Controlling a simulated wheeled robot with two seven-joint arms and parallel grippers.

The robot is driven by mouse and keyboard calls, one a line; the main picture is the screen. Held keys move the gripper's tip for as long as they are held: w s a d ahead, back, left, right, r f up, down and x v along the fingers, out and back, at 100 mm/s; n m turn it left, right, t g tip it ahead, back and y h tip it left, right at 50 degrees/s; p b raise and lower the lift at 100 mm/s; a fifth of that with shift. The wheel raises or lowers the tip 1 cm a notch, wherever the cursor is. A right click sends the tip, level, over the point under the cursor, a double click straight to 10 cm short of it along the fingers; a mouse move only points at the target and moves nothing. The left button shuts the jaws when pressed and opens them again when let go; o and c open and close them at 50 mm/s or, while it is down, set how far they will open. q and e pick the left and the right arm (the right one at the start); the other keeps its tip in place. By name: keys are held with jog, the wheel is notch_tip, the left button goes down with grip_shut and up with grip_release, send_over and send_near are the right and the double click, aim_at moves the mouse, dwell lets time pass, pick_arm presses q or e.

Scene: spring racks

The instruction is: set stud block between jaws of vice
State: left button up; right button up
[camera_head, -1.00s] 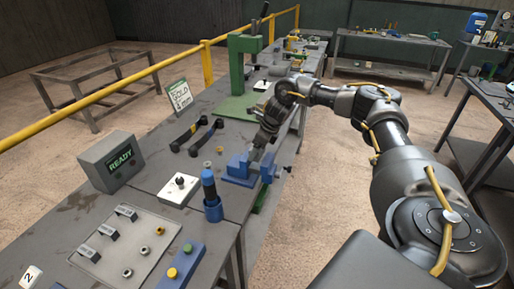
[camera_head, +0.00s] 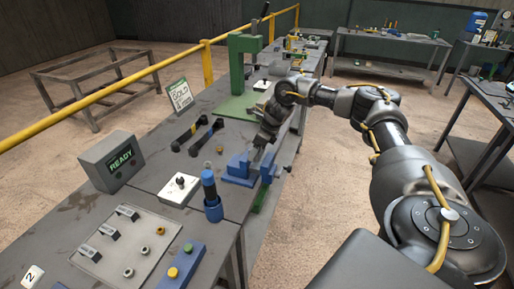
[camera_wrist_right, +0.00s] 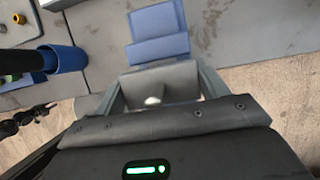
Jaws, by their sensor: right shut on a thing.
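The blue vice (camera_head: 238,172) stands near the right edge of the bench. Its blue body also shows at the top of the right wrist view (camera_wrist_right: 160,30). My right gripper (camera_head: 260,146) is at the vice, pointing down over it. In the right wrist view, its two fingers (camera_wrist_right: 162,90) are shut on a grey block, the stud block (camera_wrist_right: 160,78), with a pale stud facing the camera. The block overlaps the blue vice in that view; I cannot tell whether it sits between the jaws. My left gripper is not in view.
A blue holder (camera_head: 213,212) with a dark-handled tool stands in front of the vice. A green press (camera_head: 240,70) stands behind.

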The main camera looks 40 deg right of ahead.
jog(key=shift+f+b, duration=1.15)
jog(key=shift+f, duration=0.7)
dwell(0.3)
jog(key=o, duration=1.5)
jog(key=shift+o, duration=0.3)
jog(key=shift+f, duration=0.1)
notch_tip(320, 180, up, 7)
jog(key=p, duration=0.6)
